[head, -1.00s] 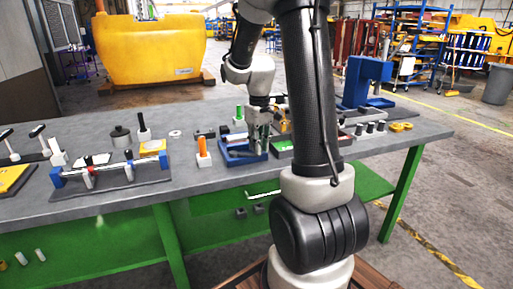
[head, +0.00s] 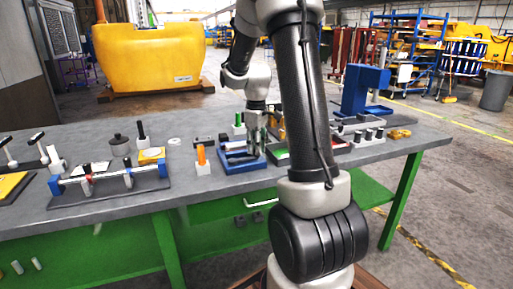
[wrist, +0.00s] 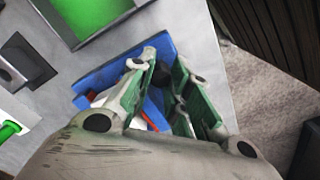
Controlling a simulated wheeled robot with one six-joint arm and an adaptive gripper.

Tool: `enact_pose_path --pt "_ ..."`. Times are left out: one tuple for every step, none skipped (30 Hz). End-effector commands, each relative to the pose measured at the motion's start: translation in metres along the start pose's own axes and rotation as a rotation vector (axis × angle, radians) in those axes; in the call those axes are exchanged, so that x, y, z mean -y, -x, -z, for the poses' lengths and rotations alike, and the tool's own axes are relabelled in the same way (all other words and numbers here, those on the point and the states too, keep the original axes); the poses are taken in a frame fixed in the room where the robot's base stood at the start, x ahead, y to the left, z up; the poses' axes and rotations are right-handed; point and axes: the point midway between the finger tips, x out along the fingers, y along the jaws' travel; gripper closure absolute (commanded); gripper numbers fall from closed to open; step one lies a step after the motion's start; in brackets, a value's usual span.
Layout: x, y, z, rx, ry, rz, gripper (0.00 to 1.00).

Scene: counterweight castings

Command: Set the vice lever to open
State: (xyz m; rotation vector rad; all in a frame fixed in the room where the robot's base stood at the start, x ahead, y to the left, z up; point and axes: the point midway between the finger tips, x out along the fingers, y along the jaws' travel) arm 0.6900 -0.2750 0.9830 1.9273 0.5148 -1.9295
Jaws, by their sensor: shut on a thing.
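The blue vice (head: 236,162) sits on the grey bench, near its front edge. It also shows in the wrist view as a blue base (wrist: 93,80) beneath my fingers, with a small red part beside them. My gripper (head: 257,147) points down over the right part of the vice. In the wrist view my gripper (wrist: 168,66) has its green-padded fingers around a dark rounded piece, which appears to be the vice lever (wrist: 181,74). Most of the lever is hidden by the fingers, so its angle cannot be told.
An orange-handled piece in a white block (head: 202,160) stands close left of the vice. A green-handled piece (head: 238,121) stands behind it. A blue-ended fixture with a bar (head: 110,182) lies further left. A tall blue press (head: 362,90) stands at the right.

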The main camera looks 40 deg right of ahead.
Motion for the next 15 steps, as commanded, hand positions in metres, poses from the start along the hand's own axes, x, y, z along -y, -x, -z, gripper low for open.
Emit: enact_pose_path --pt "-0.0015 0.0001 -0.0016 0.003 0.001 -0.002 1.00" --pt "-0.0015 0.0001 -0.0016 0.003 0.001 -0.002 1.00" --pt "-0.0016 0.0001 -0.0015 0.003 0.000 -0.002 1.00" --pt "-0.0016 0.0002 -0.0015 0.002 0.000 -0.002 1.00" --pt "-0.0016 0.0002 -0.0015 0.002 0.000 -0.003 1.00" --pt "-0.0017 0.0002 -0.0015 0.002 0.000 -0.003 1.00" --pt "-0.0017 0.0002 -0.0015 0.002 0.000 -0.003 1.00" --pt "-0.0017 0.0003 -0.0015 0.002 0.000 -0.003 1.00" --pt "-0.0017 0.0003 -0.0015 0.002 0.000 -0.003 0.76" --pt "-0.0017 0.0003 -0.0015 0.002 0.000 -0.003 0.71" --pt "-0.0016 0.0003 -0.0014 0.002 -0.001 -0.003 0.65" --pt "-0.0015 0.0002 -0.0013 0.002 -0.001 -0.003 0.58" --pt "-0.0014 0.0003 -0.0011 0.001 -0.001 -0.002 0.58" --pt "-0.0013 0.0002 -0.0010 0.001 -0.001 -0.002 0.58" --pt "-0.0012 0.0002 -0.0009 0.001 -0.001 -0.002 0.58"
